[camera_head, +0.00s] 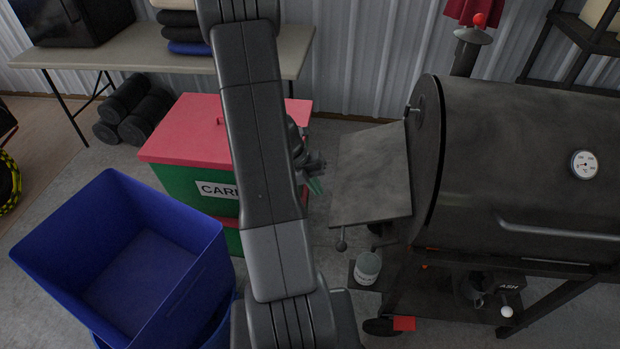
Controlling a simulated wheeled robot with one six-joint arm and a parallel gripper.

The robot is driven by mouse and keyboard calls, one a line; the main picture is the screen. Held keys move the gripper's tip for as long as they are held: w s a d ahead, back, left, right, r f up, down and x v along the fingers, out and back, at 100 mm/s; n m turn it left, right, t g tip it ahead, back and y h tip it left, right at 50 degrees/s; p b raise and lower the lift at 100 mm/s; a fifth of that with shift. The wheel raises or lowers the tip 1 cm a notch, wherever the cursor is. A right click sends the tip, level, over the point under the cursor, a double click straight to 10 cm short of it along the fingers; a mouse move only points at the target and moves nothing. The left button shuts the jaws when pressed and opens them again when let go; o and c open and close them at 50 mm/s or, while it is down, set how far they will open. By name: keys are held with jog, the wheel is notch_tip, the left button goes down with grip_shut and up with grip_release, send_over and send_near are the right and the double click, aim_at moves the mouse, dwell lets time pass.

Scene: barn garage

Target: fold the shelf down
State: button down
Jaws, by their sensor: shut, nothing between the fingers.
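The shelf (370,174) is a flat grey metal side plate on the left end of the black barrel grill (465,170). It stands out roughly level toward the left, and a knob on a short rod (341,244) hangs at its front left corner. My gripper (316,187) is just left of the shelf's left edge, partly hidden behind my own arm. Its fingers point down and to the right, with a greenish tip showing. It is shut and empty. I cannot tell whether it touches the shelf edge.
A red-lidded green bin (185,140) stands left of my arm, with an open blue bin (110,235) in front. A folding table (120,54) is behind. A small can (368,268) sits below the shelf. Some floor shows between bin and grill.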

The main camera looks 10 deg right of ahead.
aim_at(333, 218)
jog(key=b+x, duration=0.1)
jog(key=x, duration=0.6)
jog(key=shift+f, duration=0.1)
jog(key=f+h+b, duration=0.1)
jog(key=f+b, duration=0.1)
jog(key=d+f+h+b, duration=0.1)
jog(key=f+b, duration=0.1)
jog(key=b, duration=0.1)
jog(key=d+f+b, duration=0.1)
jog(key=f+b, duration=0.1)
jog(key=f, duration=0.1)
jog(key=shift+s+d+g+h+b, duration=0.15)
jog(key=shift+s+g+h+b, duration=0.25)
jog(key=s+d+f+g+h+b, duration=0.1)
jog(key=d+f+h+b, duration=0.3)
jog(key=d, duration=0.4)
jog(key=s+d+f+g+h+b, duration=0.1)
jog(key=s+d+f+h+b, duration=0.2)
jog(key=d+f+b, duration=0.3)
jog(key=shift+s+d+h+b, duration=0.35)
jog(key=shift+d+h, duration=0.45)
jog(key=shift+d, duration=0.15)
